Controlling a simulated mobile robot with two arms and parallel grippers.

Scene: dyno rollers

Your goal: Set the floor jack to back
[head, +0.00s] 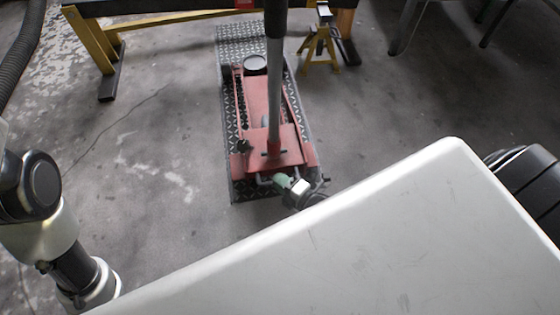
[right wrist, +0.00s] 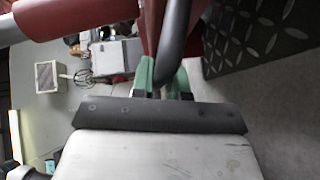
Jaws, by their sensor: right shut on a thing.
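The floor jack (head: 262,95) is red, low and long, with a round dark saucer at its far end and a tall grey handle (head: 274,90) standing nearly upright. It rests on a dark diamond-patterned plate (head: 240,188) on the floor. My right gripper (head: 281,181), with green fingers, is at the jack's near end, low behind the handle base. In the right wrist view the green fingers (right wrist: 163,75) are closed around a dark curved bar (right wrist: 174,45) of the jack. My left arm shows at the left, but its gripper is not visible.
A yellow-legged bench or lift frame (head: 92,40) stands at the back left. A yellow jack stand (head: 320,45) is right of the plate's far end. A dark hose (head: 22,45) hangs at the far left. The concrete floor left of the plate is clear.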

